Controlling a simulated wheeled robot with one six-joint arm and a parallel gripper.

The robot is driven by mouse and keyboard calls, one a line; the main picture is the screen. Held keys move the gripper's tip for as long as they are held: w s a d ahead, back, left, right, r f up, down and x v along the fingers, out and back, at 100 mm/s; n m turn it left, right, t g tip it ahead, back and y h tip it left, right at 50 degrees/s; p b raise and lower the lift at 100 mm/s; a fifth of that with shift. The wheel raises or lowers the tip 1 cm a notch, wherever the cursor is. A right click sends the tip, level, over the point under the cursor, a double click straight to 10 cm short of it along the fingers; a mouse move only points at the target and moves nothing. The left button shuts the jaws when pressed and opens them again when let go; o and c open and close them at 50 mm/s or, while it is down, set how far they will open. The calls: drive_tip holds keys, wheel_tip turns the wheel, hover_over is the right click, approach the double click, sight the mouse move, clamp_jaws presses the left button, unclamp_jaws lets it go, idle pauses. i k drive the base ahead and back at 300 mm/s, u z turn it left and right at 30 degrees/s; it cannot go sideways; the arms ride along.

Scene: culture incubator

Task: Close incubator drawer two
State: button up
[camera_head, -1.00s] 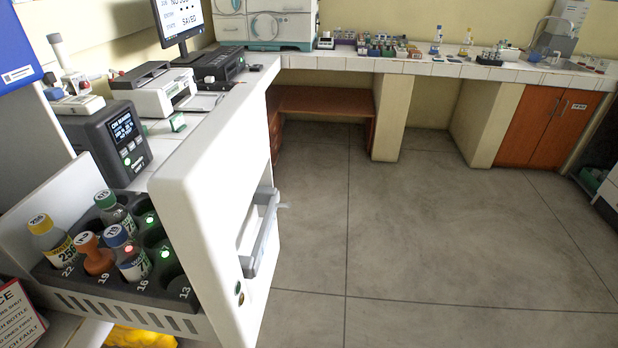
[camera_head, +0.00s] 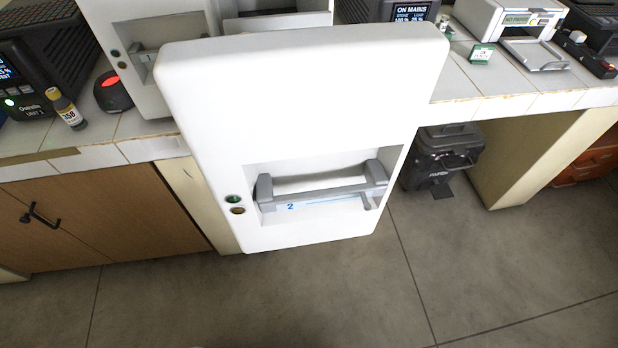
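The white front of incubator drawer two (camera_head: 300,100) fills the middle of the head view. It stands out past the front edge of the bench, so the drawer is pulled open. A grey bar handle (camera_head: 325,190) sits in its recess, with a blue "2" beside it. A green round light or button and a brass-coloured one are left of the handle. The drawer's inside is hidden behind its front. My gripper is not in view.
Another white front with a handle (camera_head: 150,58) stands further back at left. A small bottle (camera_head: 64,108) and a device with a red light (camera_head: 112,92) are on the bench. A dark case (camera_head: 440,158) stands under the bench at right. The floor in front is clear.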

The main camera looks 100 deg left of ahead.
sight(300, 129)
drive_tip(key=u, duration=2.75)
